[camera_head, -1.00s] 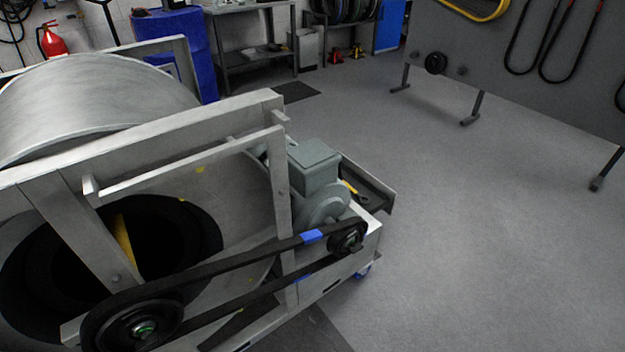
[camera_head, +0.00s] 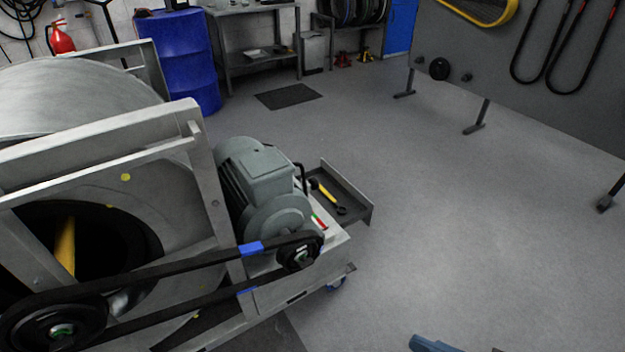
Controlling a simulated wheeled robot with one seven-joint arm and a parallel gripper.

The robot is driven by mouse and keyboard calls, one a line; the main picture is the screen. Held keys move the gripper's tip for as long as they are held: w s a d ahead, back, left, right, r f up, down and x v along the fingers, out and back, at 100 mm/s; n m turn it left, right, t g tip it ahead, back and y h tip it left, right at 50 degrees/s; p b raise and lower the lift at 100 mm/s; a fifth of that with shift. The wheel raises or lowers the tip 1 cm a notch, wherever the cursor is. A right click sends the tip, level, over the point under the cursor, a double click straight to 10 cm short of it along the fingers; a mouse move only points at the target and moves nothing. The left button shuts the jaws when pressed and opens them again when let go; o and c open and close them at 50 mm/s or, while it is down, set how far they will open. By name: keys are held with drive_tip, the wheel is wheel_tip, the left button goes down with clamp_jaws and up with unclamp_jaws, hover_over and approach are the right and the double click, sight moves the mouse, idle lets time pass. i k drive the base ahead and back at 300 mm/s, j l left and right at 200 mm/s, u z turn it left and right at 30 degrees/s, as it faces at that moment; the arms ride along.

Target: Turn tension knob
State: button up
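The dynamometer's grey motor (camera_head: 258,180) sits on a white base at the right end of the machine. A black belt (camera_head: 150,270) with blue marks runs from a large pulley (camera_head: 55,325) at the lower left to a small pulley (camera_head: 299,252) below the motor. I cannot pick out a tension knob with certainty. No gripper fingers are recognisable; a blue-grey piece cut off at the bottom edge is too little to identify.
A tray (camera_head: 364,205) holding a yellow-handled tool (camera_head: 325,191) juts right from the machine's base. A blue barrel (camera_head: 180,60) and a workbench (camera_head: 255,45) stand behind. A grey panel (camera_head: 560,80) on feet stands at the right. The floor between is clear.

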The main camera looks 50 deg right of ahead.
sight(312, 181)
drive_tip(key=k+l, duration=0.1)
drive_tip(key=l, duration=0.35)
drive_tip(key=k+l+u, duration=0.1)
drive_tip(key=l, duration=0.35)
drive_tip(key=k+l, duration=0.1)
drive_tip(key=l, duration=0.35)
drive_tip(key=k+l+u, duration=0.1)
drive_tip(key=l, duration=0.35)
drive_tip(key=k+l, duration=0.15)
drive_tip(key=l, duration=0.3)
drive_tip(key=k+l+u, duration=0.1)
drive_tip(key=l, duration=0.3)
drive_tip(key=k+l, duration=0.1)
drive_tip(key=l, duration=0.25)
drive_tip(key=k+l, duration=0.15)
drive_tip(key=l, duration=0.25)
drive_tip(key=k+l, duration=0.1)
drive_tip(key=l, duration=0.25)
drive_tip(key=k+l, duration=0.15)
drive_tip(key=l, duration=0.25)
drive_tip(key=i+l, duration=0.4)
drive_tip(key=i+l+z, duration=0.15)
drive_tip(key=i+l, duration=0.2)
drive_tip(key=i, duration=0.2)
drive_tip(key=i+l, duration=0.3)
drive_tip(key=i, duration=0.2)
drive_tip(key=i+l+z, duration=0.1)
drive_tip(key=i+l, duration=0.25)
drive_tip(key=i, duration=0.15)
